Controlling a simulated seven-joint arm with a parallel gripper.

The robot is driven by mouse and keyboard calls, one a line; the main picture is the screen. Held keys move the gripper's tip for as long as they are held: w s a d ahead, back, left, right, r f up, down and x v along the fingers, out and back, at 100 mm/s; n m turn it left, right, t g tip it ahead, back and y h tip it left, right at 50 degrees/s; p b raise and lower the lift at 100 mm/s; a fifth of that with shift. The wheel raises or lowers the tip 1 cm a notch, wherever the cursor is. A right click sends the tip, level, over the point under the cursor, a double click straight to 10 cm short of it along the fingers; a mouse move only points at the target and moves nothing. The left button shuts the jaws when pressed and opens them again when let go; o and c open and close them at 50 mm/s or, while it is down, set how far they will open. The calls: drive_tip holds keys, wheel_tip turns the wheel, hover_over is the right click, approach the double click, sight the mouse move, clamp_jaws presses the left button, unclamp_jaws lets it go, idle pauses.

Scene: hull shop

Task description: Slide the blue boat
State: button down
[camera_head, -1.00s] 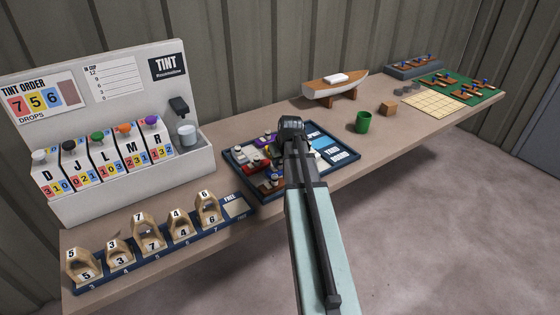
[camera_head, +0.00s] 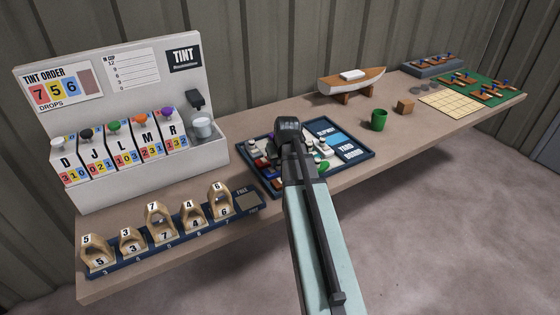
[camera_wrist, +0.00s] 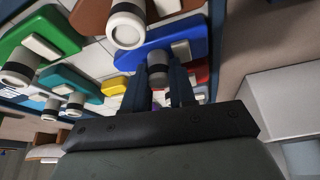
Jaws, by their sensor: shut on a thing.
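The blue boat (camera_wrist: 192,36) is a flat block with a rounded end, in the upper middle of the wrist view. My gripper (camera_wrist: 159,88) is shut on its grey and dark funnel, with one finger on each side. Other boats lie around it in the wrist view: green (camera_wrist: 62,32), teal (camera_wrist: 72,80), yellow (camera_wrist: 114,86), red (camera_wrist: 202,72) and a brown one at the top edge. In the head view my gripper (camera_head: 288,128) is over the dark blue tray (camera_head: 357,172) of boats. My arm hides much of the tray, and the blue boat cannot be made out there.
A tint station (camera_head: 150,178) stands at the left, with numbered wooden arches on a rack (camera_head: 110,263) in front. The bench between tray and cup is clear.

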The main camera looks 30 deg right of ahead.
drive_tip(key=c, duration=0.9)
unclamp_jaws()
drive_tip(key=shift+a, duration=0.25)
drive_tip(key=v, duration=1.4)
drive_tip(key=shift+w+d, duration=0.1)
drive_tip(key=shift+d+f, duration=0.1)
